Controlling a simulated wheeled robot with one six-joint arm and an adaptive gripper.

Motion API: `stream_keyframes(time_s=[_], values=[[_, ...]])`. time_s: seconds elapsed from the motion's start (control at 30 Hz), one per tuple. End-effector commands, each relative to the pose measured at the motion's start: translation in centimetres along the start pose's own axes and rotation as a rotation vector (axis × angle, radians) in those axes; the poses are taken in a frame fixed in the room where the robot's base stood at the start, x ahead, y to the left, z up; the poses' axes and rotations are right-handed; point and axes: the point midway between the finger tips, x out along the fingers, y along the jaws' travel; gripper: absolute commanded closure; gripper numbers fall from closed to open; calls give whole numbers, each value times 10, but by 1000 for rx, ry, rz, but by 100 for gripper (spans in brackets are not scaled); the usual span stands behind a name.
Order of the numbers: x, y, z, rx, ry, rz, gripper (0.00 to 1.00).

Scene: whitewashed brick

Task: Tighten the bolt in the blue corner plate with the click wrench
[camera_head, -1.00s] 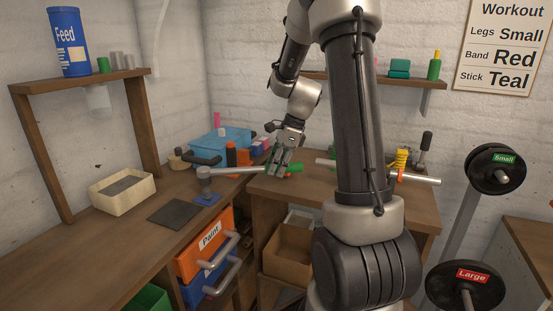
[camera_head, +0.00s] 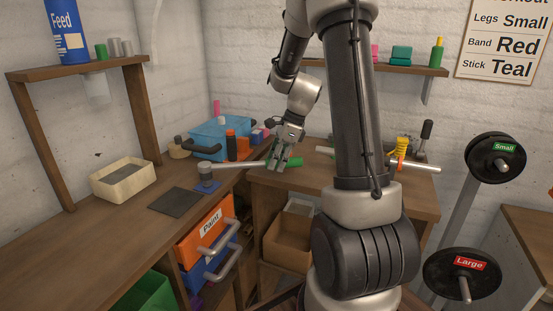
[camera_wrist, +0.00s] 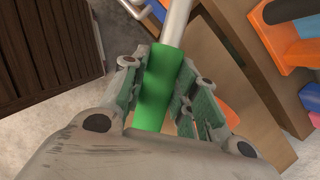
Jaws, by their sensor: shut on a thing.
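The click wrench has a green handle (camera_head: 296,161) and a bare metal shaft (camera_head: 240,165). In the head view it lies roughly level, with its round grey head (camera_head: 205,168) at the left. The blue corner plate (camera_head: 209,187) lies on the left bench under that head. The bolt is hidden, and I cannot tell whether the head is fully seated. My gripper (camera_head: 280,163) is shut on the handle at the corner between the benches. In the wrist view the green handle (camera_wrist: 156,88) runs between my two fingers, with the shaft (camera_wrist: 177,22) leading away.
A dark flat mat (camera_head: 176,202) and a cream tray (camera_head: 123,180) lie left of the plate. An orange Paint drawer (camera_head: 207,230) is below the bench edge. Weights (camera_head: 497,158) stand at right.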

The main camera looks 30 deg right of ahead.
Motion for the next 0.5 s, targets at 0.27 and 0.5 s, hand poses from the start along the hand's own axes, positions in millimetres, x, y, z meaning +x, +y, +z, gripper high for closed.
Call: stream_keyframes(time_s=[0.27, 0.5], values=[[7, 0, -3, 0, 0, 0, 100], [13, 0, -5, 0, -1, -1, 100]])
